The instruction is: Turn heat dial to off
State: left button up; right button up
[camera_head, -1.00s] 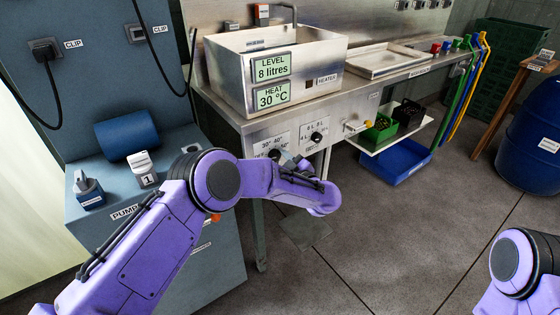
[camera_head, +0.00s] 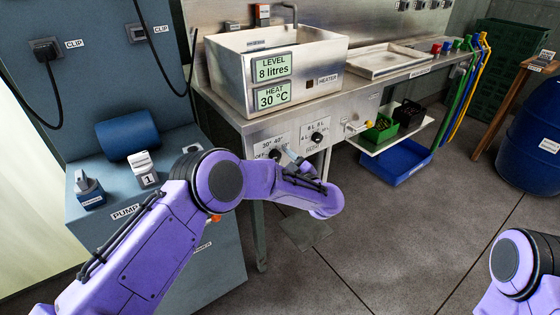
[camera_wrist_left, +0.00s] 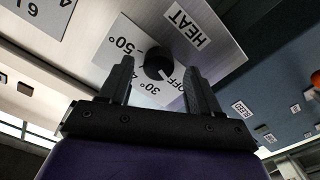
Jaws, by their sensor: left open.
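The heat dial (camera_head: 275,154) is a round black knob on a white plate on the steel sink's front panel, partly hidden by my left gripper. In the left wrist view the dial (camera_wrist_left: 157,63) has OFF, 30°, 40° and 50° marks around it; I cannot tell which mark it points to. My left gripper (camera_head: 290,154) is at the panel, close to the dial. In the wrist view its open fingers (camera_wrist_left: 159,68) stand on either side of the knob, with gaps visible. The heat display (camera_head: 272,96) reads 30 °C. My right gripper is out of view.
A second dial (camera_head: 317,137) with litre marks sits to the right of the heat dial. Further right is a drain valve (camera_head: 357,127). A blue pump unit (camera_head: 125,210) stands to the left. A shelf with a green crate (camera_head: 381,128) is at right.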

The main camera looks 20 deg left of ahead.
pick_arm(q)
jog(key=v, duration=1)
